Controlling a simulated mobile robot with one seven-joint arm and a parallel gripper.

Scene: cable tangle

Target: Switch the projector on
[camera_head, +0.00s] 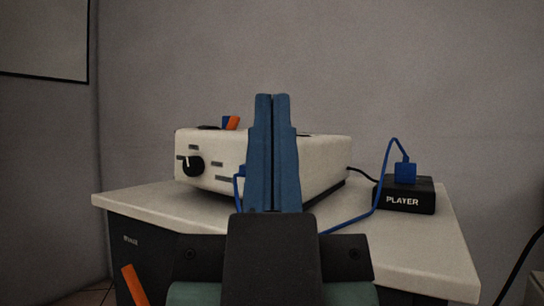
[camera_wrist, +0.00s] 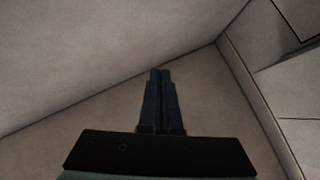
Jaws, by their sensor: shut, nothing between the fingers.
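The white projector (camera_head: 325,152) stands on the table, with a black round knob or lens (camera_head: 194,165) at the left of its front face. My gripper (camera_head: 272,97) is shut and empty. It points upward in front of the projector and hides the middle of it in the head view. In the wrist view my gripper (camera_wrist: 161,72) points at bare wall, with no projector in sight. A small orange and blue part (camera_head: 231,123) shows at the projector's top. I cannot tell from these frames whether the projector is on.
A black box marked PLAYER (camera_head: 404,201) sits at the table's right, with a blue plug (camera_head: 405,172) on top. A blue cable (camera_head: 376,197) runs from it across the table (camera_head: 437,250) toward the projector. A screen (camera_head: 42,38) hangs at upper left.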

